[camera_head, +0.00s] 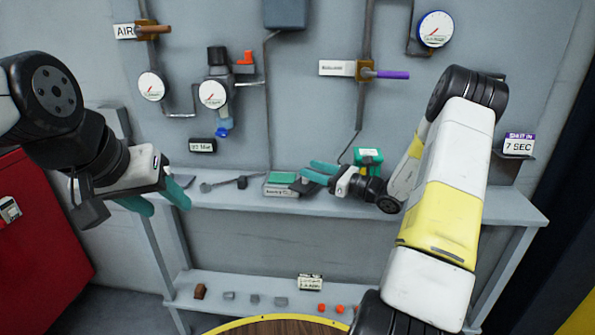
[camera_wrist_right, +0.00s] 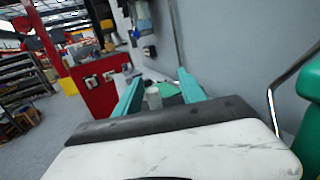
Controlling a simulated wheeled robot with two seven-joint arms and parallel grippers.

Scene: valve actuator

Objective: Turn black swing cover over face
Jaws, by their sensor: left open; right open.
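A small grey box (camera_head: 282,191) with a green top and a label on its front sits on the shelf. A dark flat piece (camera_head: 302,187) is at its right end, partly behind my right gripper; I cannot tell for sure that it is the black swing cover. My right gripper (camera_head: 317,172) is open, pointing left, with its teal fingers just above and right of the box. In the right wrist view a pale grey cylinder (camera_wrist_right: 153,97) and a green surface show between the spread fingers (camera_wrist_right: 160,90). My left gripper (camera_head: 157,200) is open and empty, left of the shelf.
A green device (camera_head: 368,158) stands behind my right gripper. Gauges, pipes and a purple-handled valve (camera_head: 385,75) are on the wall above. A red cabinet (camera_head: 38,240) is at left.

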